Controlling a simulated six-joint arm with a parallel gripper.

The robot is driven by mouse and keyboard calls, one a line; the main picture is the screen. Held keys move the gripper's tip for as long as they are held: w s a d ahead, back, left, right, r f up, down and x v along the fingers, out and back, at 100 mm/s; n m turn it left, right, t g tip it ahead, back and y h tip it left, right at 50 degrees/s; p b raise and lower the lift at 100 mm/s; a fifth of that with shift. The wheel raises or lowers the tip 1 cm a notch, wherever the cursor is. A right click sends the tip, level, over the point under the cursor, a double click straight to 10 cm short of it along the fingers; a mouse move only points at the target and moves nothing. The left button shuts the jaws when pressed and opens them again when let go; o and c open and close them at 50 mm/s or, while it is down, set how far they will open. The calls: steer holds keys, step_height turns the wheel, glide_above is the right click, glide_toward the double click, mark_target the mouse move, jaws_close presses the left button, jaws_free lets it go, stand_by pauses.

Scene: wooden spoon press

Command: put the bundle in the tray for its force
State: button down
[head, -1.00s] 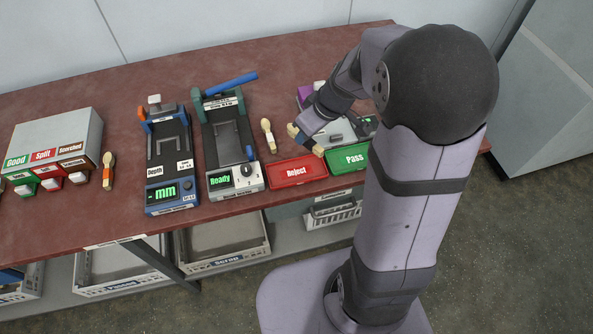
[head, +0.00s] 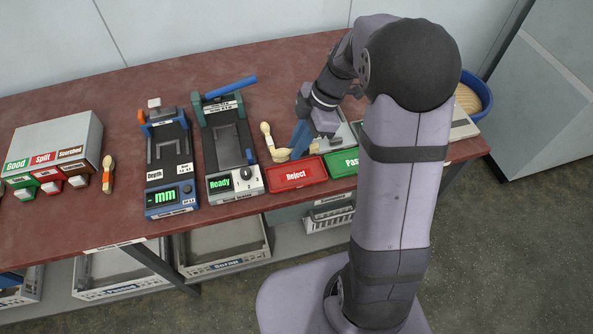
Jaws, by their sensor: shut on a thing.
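My gripper (head: 298,146), with blue fingers, is shut on the bundle (head: 281,155), a few pale wooden spoons lying roughly sideways. It holds the bundle at the back edge of the red Reject tray (head: 296,175); I cannot tell its exact height. The green Pass tray (head: 340,162) is just to the right, its right part hidden by my arm. Both trays carry white labels. A grey device (head: 346,134) behind the Pass tray is mostly hidden by my arm, and no force reading shows.
The Ready press (head: 232,155) and Depth gauge (head: 170,165) stand further left. A blue basket (head: 484,92) is at the right.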

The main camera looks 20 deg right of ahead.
mark_target(315, 145)
steer(key=shift+f+p, duration=0.9)
steer(key=shift+f, duration=3.8)
steer(key=shift+f, duration=0.15)
steer(key=c, duration=1.7)
jaws_free()
steer(key=b+v, duration=0.2)
steer(key=v, duration=1)
steer(key=shift+b, duration=0.4)
steer(key=shift+s+a+f+m+h, duration=0.65)
steer(key=shift+s+m+h, duration=0.1)
steer(key=shift+s+m, duration=2.1)
steer(key=shift+s+a+f+m+h, duration=0.65)
steer(key=shift+s+m, duration=1.9)
steer(key=shift+m, duration=0.6)
steer(key=shift+s+a+f+m+h, duration=0.55)
steer(key=shift+s+m+h, duration=0.25)
steer(key=shift+s+m, duration=2.05)
